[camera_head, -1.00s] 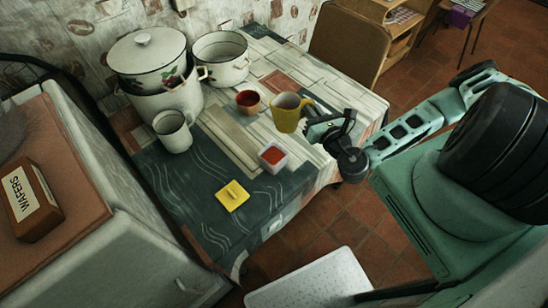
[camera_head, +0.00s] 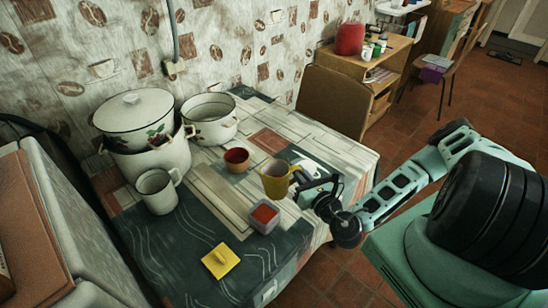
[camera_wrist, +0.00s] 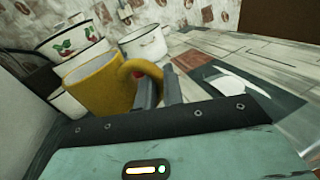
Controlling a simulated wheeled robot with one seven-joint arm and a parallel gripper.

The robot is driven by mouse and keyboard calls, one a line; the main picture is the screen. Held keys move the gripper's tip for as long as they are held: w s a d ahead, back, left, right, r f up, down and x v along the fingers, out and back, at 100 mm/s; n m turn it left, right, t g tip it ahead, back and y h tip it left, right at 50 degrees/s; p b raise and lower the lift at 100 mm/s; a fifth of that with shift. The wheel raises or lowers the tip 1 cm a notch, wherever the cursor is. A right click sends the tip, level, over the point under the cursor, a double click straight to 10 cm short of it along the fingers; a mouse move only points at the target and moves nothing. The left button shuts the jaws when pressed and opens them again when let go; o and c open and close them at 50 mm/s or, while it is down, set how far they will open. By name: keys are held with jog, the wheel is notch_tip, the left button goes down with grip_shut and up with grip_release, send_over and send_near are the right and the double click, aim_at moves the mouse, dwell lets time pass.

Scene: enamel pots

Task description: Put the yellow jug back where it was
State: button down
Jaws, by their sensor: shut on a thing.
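The yellow jug (camera_head: 275,181) is upright at the middle of the table, its handle turned right toward my gripper (camera_head: 302,180). In the wrist view the jug (camera_wrist: 98,85) fills the left part, and my gripper (camera_wrist: 158,92) is shut on its handle. I cannot tell whether the jug's base touches the table or is just above it.
A red-filled bowl (camera_head: 236,159) and a square container with red contents (camera_head: 263,217) stand close to the jug. A white mug (camera_head: 157,191), a lidded pot (camera_head: 150,145) and an open pot (camera_head: 211,122) stand left. A yellow square (camera_head: 220,260) lies in front. The table's right end (camera_head: 345,155) is clear.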

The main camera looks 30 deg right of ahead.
jog(key=w+d+n+g+y+b, duration=0.2)
jog(key=w+d+n+y+b, duration=0.65)
jog(key=b, duration=0.75)
jog(key=f, duration=0.2)
jog(key=d+f+m, duration=0.1)
jog(key=f, duration=0.2)
jog(key=s+d+f+m, duration=0.1)
jog(key=f, duration=0.2)
jog(key=shift+d+f+m+y+b, duration=0.2)
jog(key=shift+d+m+y+b, duration=0.05)
jog(key=shift+b, duration=0.15)
jog(key=shift+f, duration=0.2)
jog(key=c, duration=1.5)
grip_release()
jog(key=shift+r, duration=0.15)
jog(key=shift+s+d, duration=0.1)
jog(key=shift+s, duration=0.1)
jog(key=v, duration=0.7)
jog(key=b+v, duration=0.1)
jog(key=v, duration=0.3)
jog(key=shift+s+d+r, duration=0.15)
jog(key=shift+s+r, duration=0.1)
